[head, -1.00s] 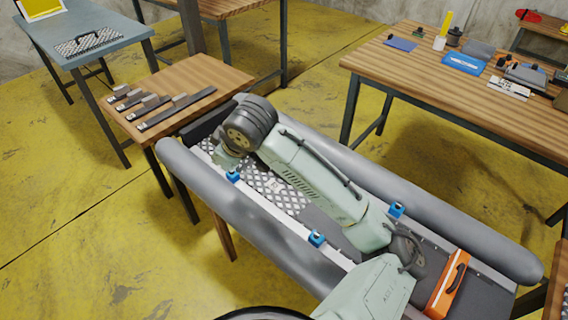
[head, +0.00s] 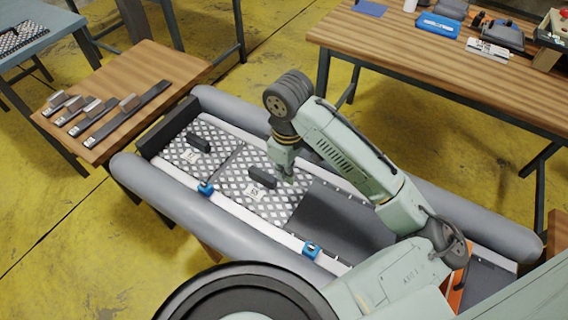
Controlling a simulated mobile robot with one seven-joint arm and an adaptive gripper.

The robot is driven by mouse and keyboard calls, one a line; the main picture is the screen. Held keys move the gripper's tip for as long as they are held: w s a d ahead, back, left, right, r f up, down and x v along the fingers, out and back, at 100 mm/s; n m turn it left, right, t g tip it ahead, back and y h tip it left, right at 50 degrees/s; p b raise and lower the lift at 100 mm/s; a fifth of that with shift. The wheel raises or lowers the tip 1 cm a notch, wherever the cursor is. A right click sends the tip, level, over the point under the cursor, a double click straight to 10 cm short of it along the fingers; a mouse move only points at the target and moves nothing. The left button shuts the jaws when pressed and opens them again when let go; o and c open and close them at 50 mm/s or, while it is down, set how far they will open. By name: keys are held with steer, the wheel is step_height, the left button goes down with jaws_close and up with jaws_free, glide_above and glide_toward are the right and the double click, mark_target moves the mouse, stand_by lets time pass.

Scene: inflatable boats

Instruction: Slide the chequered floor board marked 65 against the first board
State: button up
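Two chequered boards lie in the grey inflatable boat (head: 190,205). The first board (head: 210,136) is at the far left end, with a dark handle block and a white label. The second board (head: 275,208) lies to its right, with a dark handle block (head: 262,177) and a white label that seems to read 65, turned in the picture. A thin dark line runs between them; I cannot tell whether they touch. My gripper (head: 288,180) points down over the right part of the second board, just right of its handle. Its fingers are too small to tell open from shut.
Blue clamps (head: 205,188) sit along the boat's near side, another (head: 311,249) further right. Bare dark floor (head: 345,225) lies right of the second board. A wooden table (head: 130,80) with several metal bars stands left. A larger workbench (head: 440,60) stands behind.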

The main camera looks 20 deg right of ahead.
mark_target(286, 195)
steer(key=shift+f+b, duration=3.45)
steer(key=shift+f, duration=0.9)
steer(key=shift+w+a+r, duration=0.1)
steer(key=shift+a+r, duration=0.15)
steer(key=shift+w+a+p, duration=0.2)
steer(key=shift+w+p, duration=0.05)
steer(key=shift+p, duration=0.05)
steer(key=shift+w+a+f, duration=0.2)
steer(key=shift+w+a, duration=0.1)
steer(key=shift+w, duration=0.1)
steer(key=shift+s+d+f, duration=0.1)
steer(key=shift+s, duration=0.1)
steer(key=shift+s+d, duration=0.45)
steer(key=shift+s, duration=0.15)
step_height(286, 195, up, 9)
steer(key=p, duration=0.7)
steer(key=shift+d+p, duration=0.15)
steer(key=shift+p, duration=0.15)
